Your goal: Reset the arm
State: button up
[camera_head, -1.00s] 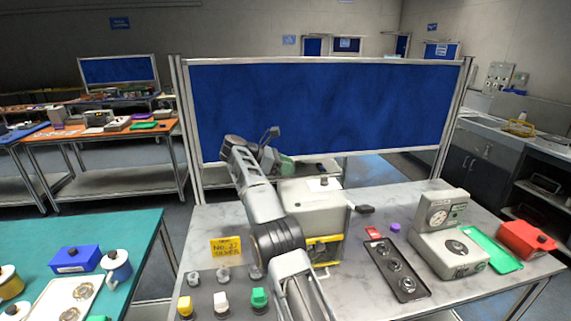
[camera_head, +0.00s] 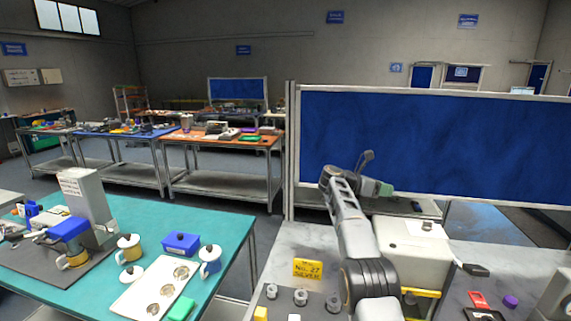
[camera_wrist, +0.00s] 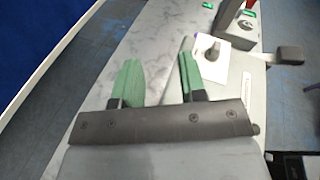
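My arm rises over the grey bench in the head view, with my gripper (camera_head: 378,188) at its far end in front of the blue panel. In the wrist view my gripper (camera_wrist: 159,68) has two green fingers spread apart with nothing between them. Grey bench top (camera_wrist: 150,45) shows beneath and beyond the fingers. A white-topped box (camera_head: 410,235) with a dark knob stands on the bench right of my arm. It also shows in the wrist view (camera_wrist: 225,65), to the right of the right finger.
A yellow "No. 27" sign (camera_head: 307,269) and several small knobs are near my arm. A red piece (camera_head: 477,299) and a purple piece (camera_head: 510,301) lie at right. A teal table (camera_head: 215,225) with mugs and a blue box (camera_head: 181,244) stands left. A blue panel (camera_head: 440,145) stands behind the bench.

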jog(key=w+a+n+t+y, duration=0.4)
jog(key=n+t, duration=0.3)
jog(key=n, duration=0.4)
jog(key=w+a+n+t+y, duration=0.1)
jog(key=w+a+n+t, duration=0.2)
jog(key=w+n+t, duration=0.55)
jog(key=s+a+f+n+g+y, duration=0.25)
jog(key=s+a+n+y, duration=0.7)
jog(key=n, duration=0.75)
jog(key=s+a+f+n+g+y, duration=0.1)
jog(key=s+f+n+g, duration=0.25)
jog(key=s, duration=0.35)
jog(key=s+a+f+n+g+y, duration=0.15)
jog(key=s+n, duration=0.25)
jog(key=s, duration=0.4)
jog(key=s+a+f+n+g+y, duration=0.1)
jog(key=s+f+n+g, duration=0.2)
jog(key=s, duration=0.4)
jog(key=s+d+n+g+h, duration=0.1)
jog(key=s+d+n+h, duration=0.1)
jog(key=s, duration=1.7)
jog(key=shift+s+d+f+n+h+b, duration=0.3)
jog(key=shift+s+d+n+b, duration=0.1)
jog(key=shift+d+n, duration=0.25)
